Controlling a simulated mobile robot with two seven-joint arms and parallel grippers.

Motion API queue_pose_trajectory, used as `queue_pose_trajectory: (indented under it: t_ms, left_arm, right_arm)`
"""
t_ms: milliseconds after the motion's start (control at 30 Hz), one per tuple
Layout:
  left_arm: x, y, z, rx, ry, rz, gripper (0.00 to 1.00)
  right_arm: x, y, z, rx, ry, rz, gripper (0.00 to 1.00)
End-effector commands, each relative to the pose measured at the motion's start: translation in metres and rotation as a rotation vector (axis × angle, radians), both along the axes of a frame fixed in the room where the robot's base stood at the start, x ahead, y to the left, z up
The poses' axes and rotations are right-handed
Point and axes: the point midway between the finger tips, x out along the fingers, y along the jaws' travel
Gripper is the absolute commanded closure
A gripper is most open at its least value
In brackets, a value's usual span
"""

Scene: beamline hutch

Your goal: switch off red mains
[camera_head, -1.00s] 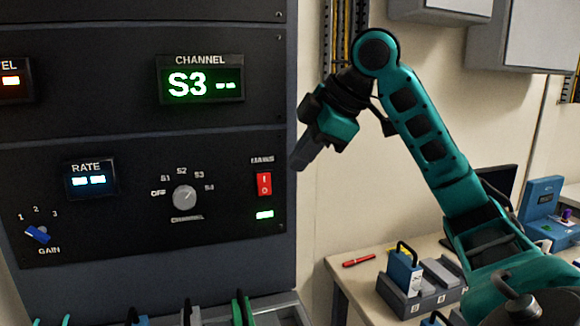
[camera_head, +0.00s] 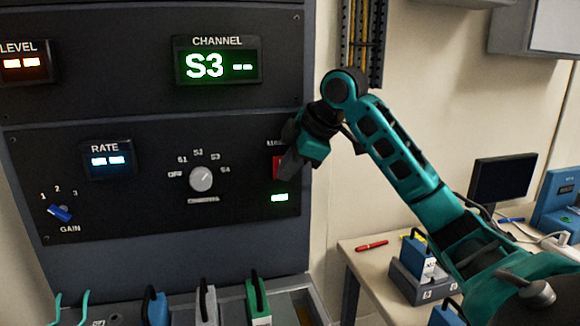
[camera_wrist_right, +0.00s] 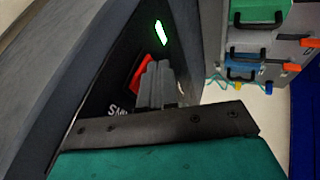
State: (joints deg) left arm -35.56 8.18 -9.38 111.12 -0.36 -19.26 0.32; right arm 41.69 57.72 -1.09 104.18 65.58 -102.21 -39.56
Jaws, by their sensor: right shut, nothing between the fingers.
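The red mains switch (camera_head: 277,167) is at the right of the black panel, and my right gripper (camera_head: 287,170) partly covers it and its label. The switch also shows in the right wrist view (camera_wrist_right: 140,76), beside the fingertips (camera_wrist_right: 157,72). The right gripper is shut and empty, its fingers close together. I cannot tell whether the tips touch the switch, nor which way its rocker is tilted. The green lamp (camera_head: 279,197) below the switch is lit. My left gripper is not in view.
The channel display (camera_head: 217,62) reads S3, and the rate display (camera_head: 107,160) is lit. The channel knob (camera_head: 201,179) and blue gain knob (camera_head: 60,213) sit left of the switch. Handled modules (camera_head: 258,297) stand below. A table (camera_head: 360,231) with a red pen (camera_head: 372,245) is at right.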

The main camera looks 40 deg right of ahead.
Motion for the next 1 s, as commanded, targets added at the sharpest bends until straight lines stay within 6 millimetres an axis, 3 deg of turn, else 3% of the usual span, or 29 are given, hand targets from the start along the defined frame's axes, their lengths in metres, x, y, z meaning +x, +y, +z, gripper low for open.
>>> queue_pose_trajectory:
  t_ms: [167,333,1000]
  left_arm:
    - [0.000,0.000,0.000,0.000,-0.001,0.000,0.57]
    - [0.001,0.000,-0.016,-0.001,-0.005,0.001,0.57]
    - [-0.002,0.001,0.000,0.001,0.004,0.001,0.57]
  right_arm:
    - [0.000,0.000,0.000,-0.001,-0.002,0.000,1.00]
    - [0.002,-0.002,-0.008,-0.039,-0.067,-0.002,1.00]
    - [0.003,-0.003,0.016,-0.040,-0.078,-0.005,1.00]
